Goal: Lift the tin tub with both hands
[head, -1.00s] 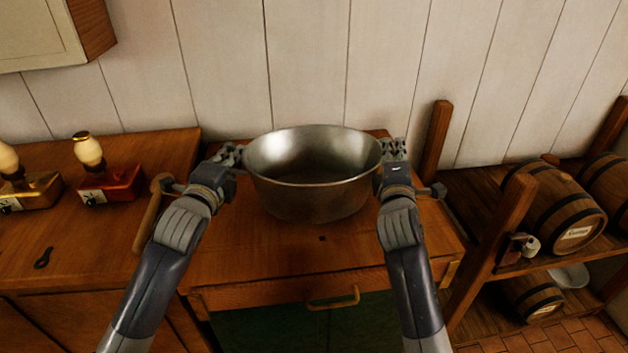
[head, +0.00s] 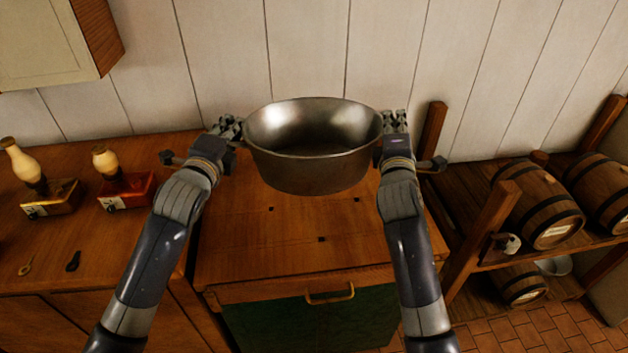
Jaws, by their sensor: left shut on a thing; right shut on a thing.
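The tin tub (head: 312,172) is an oval grey metal vessel, empty as far as I can see inside. The fingertips are partly hidden against the rim.
A wall cabinet (head: 60,40) hangs upper left.

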